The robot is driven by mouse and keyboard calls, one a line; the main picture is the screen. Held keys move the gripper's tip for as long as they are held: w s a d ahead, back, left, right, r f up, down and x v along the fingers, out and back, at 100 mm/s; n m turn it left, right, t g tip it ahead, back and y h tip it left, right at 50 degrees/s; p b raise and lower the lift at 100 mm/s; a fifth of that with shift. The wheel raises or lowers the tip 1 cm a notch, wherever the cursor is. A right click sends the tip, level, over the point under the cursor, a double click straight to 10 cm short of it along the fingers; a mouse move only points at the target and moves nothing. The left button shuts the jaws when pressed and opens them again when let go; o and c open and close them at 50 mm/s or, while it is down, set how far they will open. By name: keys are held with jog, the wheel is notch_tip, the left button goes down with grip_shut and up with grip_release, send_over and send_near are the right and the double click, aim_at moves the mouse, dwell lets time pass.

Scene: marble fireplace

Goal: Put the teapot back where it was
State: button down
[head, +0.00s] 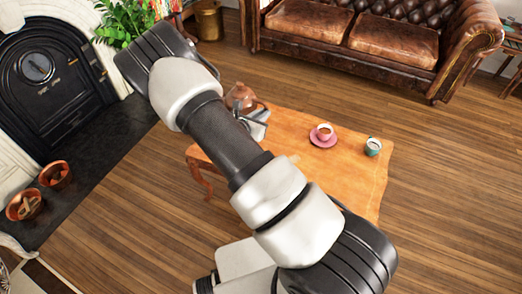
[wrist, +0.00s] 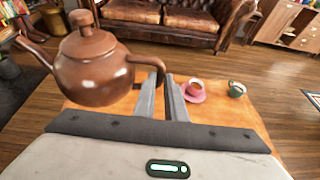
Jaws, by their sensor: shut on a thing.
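A brown teapot (wrist: 95,68) with a knobbed lid hangs at the left of my gripper (wrist: 162,80) in the wrist view. My gripper is shut on its handle, and the spout points left. In the head view the teapot (head: 240,97) shows partly behind my arm, near the far left end of the wooden table (head: 345,165). It looks upright and appears held above the tabletop, but the exact gap is hard to tell. My arm hides part of the table.
A pink cup on a pink saucer (head: 322,136) and a teal cup (head: 373,147) stand on the table's right part. A brown leather sofa (head: 390,42) is behind. A black fireplace (head: 45,75) and copper bowls (head: 56,175) are at left. Wooden floor lies open around the table.

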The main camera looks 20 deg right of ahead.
jog(key=shift+y, duration=0.3)
jog(key=shift+w+d+f+b, duration=0.65)
jog(key=shift+d+f+b, duration=1)
jog(key=shift+f, duration=2.4)
jog(key=shift+w+d+f+b, duration=0.7)
jog(key=shift+d+f+b, duration=0.85)
jog(key=shift+f, duration=2.5)
jog(key=shift+w+d+f+b, duration=0.65)
jog(key=shift+d+f+b, duration=1)
jog(key=shift+f, duration=2.4)
jog(key=shift+a, duration=0.1)
jog(key=shift+f, duration=0.15)
jog(key=c, duration=2.2)
grip_release()
jog(key=shift+s+f, duration=0.1)
jog(key=shift+f, duration=0.1)
jog(key=o, duration=0.4)
